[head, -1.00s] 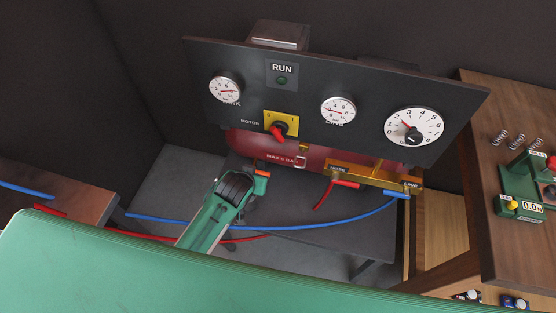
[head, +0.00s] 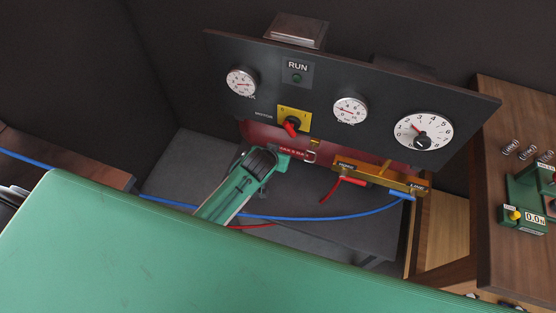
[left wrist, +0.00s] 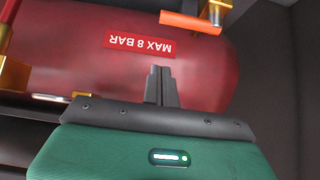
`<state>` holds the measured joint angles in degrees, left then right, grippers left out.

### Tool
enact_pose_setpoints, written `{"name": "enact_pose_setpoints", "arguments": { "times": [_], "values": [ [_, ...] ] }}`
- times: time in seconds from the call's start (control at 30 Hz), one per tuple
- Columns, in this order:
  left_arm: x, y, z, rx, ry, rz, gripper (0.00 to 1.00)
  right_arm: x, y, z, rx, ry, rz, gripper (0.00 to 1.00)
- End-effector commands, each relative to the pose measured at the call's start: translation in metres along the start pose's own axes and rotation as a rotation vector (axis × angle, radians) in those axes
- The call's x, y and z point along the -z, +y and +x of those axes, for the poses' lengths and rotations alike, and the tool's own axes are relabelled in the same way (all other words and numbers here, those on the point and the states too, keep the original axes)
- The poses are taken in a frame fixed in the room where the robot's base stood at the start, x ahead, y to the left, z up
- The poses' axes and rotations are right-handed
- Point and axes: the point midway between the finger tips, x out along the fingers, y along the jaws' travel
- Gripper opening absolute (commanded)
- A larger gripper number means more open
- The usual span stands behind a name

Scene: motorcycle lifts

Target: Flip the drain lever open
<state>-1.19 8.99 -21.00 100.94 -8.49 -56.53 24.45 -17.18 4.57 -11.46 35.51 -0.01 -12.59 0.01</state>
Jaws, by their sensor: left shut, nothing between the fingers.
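The orange drain lever (left wrist: 190,22) shows at the top of the left wrist view, beside a brass valve fitting (left wrist: 216,10) under the red tank (left wrist: 75,40). In the head view I cannot make the lever out. My left gripper (left wrist: 161,72) is shut and empty. Its fingertips are near the tank's "MAX 8 BAR" label (left wrist: 139,44), and appear apart from the lever. In the head view the green left forearm (head: 236,188) reaches toward the tank (head: 262,132) below the panel. My right gripper is not in view.
The dark panel (head: 355,75) with dials and a red motor switch (head: 291,125) overhangs the tank. A brass manifold (head: 375,175) with red and blue hoses is to the right. A wooden bench (head: 500,230) stands at the far right. A green surface (head: 200,260) fills the foreground.

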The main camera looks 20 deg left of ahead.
Motion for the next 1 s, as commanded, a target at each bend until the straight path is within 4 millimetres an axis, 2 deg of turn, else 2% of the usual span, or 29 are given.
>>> {"name": "enact_pose_setpoints", "arguments": {
  "times": [0.53, 0.6, 0.73, 1.0],
  "values": [
    [0.0, 0.0, 0.084, 0.001, -0.001, 0.0, 0.0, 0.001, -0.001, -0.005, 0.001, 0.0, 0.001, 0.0],
    [-0.011, 0.0, 0.072, 0.0, -0.004, 0.001, 0.0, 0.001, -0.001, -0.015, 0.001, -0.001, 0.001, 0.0],
    [-0.025, 0.0, 0.064, 0.0, -0.002, 0.0, 0.0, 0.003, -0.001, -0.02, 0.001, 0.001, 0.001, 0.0],
    [-0.034, 0.0, 0.06, 0.0, 0.0, 0.0, 0.0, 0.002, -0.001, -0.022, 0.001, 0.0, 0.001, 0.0]
  ]
}}
